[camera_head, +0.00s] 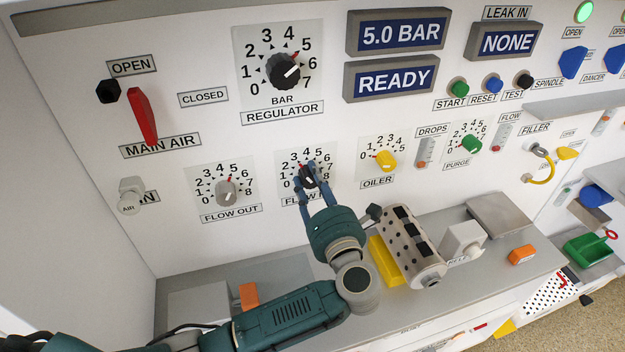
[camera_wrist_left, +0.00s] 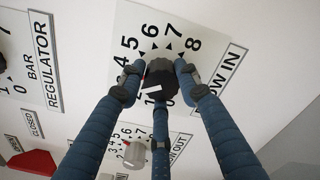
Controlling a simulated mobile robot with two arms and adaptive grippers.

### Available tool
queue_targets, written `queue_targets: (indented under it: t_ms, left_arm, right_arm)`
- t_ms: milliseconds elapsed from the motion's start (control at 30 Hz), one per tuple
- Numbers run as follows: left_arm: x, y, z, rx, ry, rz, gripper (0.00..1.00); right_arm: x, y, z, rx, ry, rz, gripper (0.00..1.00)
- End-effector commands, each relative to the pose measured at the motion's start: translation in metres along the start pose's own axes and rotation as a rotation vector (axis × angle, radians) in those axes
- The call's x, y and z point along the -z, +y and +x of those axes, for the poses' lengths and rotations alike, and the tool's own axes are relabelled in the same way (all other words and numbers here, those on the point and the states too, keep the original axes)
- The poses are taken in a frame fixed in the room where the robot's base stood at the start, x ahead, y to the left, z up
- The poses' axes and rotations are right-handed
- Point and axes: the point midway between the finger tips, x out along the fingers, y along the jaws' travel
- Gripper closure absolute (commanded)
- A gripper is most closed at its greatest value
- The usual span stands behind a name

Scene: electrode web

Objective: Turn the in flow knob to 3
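The black flow in knob (camera_head: 308,180) sits on a white dial plate numbered 0 to 8, low on the panel. My left gripper (camera_head: 316,182) reaches it from below, with its fingers around it. In the left wrist view the knob (camera_wrist_left: 161,79) lies between two fingertips that look in contact with its sides, and a third finger comes up from below. A white pointer mark shows on the knob's left side, near the 1. The 2 and 3 are hidden there, so the exact setting is hard to tell. My right gripper is not in view.
The grey flow out knob (camera_head: 227,192) is to the left and the yellow oiler knob (camera_head: 386,160) to the right. The bar regulator knob (camera_head: 284,71) is above. A perforated roller (camera_head: 408,245) and yellow block (camera_head: 384,262) stand on the ledge, close to my left wrist.

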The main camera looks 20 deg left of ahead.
Motion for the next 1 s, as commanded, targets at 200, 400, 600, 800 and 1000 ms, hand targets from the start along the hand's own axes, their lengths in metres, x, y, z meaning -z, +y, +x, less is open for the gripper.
queue_targets:
  t_ms: [200, 400, 600, 800, 1000]
  left_arm:
    - [-0.0034, 0.0000, -0.0006, 0.002, -0.008, -0.003, 0.94]
    - [-0.0061, -0.0033, -0.0034, 0.011, -0.009, 0.003, 0.95]
    - [-0.0054, 0.0001, -0.0016, 0.002, -0.009, 0.036, 0.95]
    - [-0.0069, 0.0017, -0.0005, -0.002, -0.014, 0.045, 0.95]
    - [-0.0072, 0.0018, -0.0005, -0.002, -0.015, 0.045, 0.55]
  right_arm:
    - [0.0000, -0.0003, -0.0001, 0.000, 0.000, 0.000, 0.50]
    - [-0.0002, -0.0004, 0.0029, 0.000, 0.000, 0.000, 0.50]
    - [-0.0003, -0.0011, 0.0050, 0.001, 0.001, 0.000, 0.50]
    - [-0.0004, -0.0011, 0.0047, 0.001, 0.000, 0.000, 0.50]
    - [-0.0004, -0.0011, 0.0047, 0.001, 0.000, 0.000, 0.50]
